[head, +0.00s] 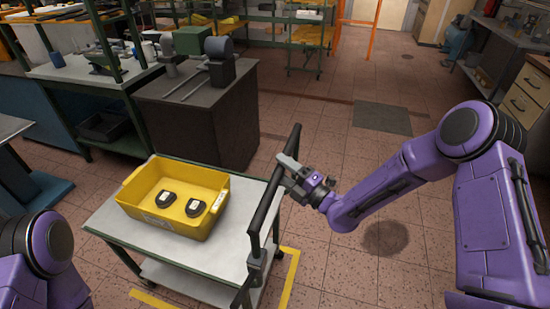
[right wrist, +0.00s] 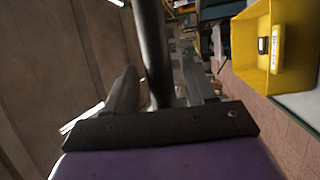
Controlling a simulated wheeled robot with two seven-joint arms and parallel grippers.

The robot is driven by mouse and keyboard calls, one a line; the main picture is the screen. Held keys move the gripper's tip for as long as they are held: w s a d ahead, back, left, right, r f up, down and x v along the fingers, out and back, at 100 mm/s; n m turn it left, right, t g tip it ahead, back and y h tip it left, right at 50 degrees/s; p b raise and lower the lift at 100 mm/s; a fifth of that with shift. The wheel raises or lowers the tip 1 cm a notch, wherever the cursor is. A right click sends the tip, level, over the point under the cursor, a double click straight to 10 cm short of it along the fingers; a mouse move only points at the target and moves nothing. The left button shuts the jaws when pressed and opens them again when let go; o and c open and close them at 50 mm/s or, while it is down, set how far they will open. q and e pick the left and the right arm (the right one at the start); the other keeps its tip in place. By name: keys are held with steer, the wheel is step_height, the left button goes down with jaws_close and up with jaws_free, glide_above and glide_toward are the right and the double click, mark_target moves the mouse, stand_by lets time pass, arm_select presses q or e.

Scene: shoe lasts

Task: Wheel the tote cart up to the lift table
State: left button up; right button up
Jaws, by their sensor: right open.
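The tote cart (head: 108,222) has a grey top, a green frame and a dark push handle (head: 263,208) on its right side. A yellow tote (head: 150,207) with two dark shoe-last-like pieces (head: 180,202) sits on it; it also shows in the right wrist view (right wrist: 285,25). My right gripper (head: 284,168) is open at the upper part of the handle. In the right wrist view the dark bar (right wrist: 154,50) shows between its two fingers; contact cannot be told. My left gripper is out of view. I cannot surely identify the lift table.
A grey-topped table with a blue base (head: 35,190) stands at the left edge. A dark cabinet (head: 205,125) with tools is behind the cart. Yellow floor tape (head: 289,280) runs by the cart. Drawers (head: 527,90) stand far right. Tiled floor is open behind the handle.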

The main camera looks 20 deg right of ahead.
steer(key=shift+x, duration=1.45)
jaws_close()
steer(key=shift+a, duration=0.1)
